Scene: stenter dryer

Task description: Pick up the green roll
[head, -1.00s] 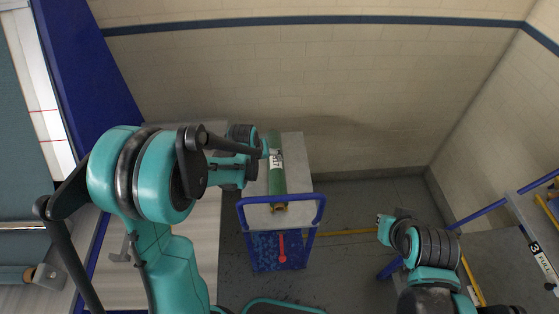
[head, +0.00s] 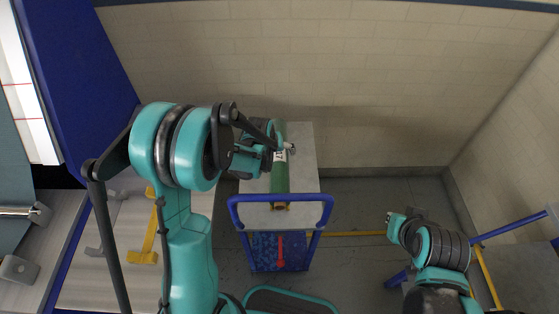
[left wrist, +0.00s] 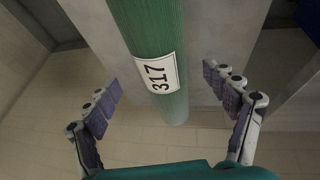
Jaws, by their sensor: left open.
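The green roll (head: 279,178) lies lengthwise on the grey top of a cart with a blue handle. A white label reading 317 wraps part of it, also plain on the green roll in the left wrist view (left wrist: 150,40). My left gripper (head: 288,150) is over the far part of the roll in the head view, and my own arm hides some of the roll there. In the left wrist view my left gripper (left wrist: 161,85) is open, with one finger on each side of the roll near the label, both apart from it.
The cart (head: 303,170) has a blue push handle (head: 281,198) at its near end. A pale wall (head: 350,80) stands close behind it. A blue machine panel (head: 75,80) and a yellow bracket (head: 143,257) are at the left. Grey floor (head: 355,210) is clear right of the cart.

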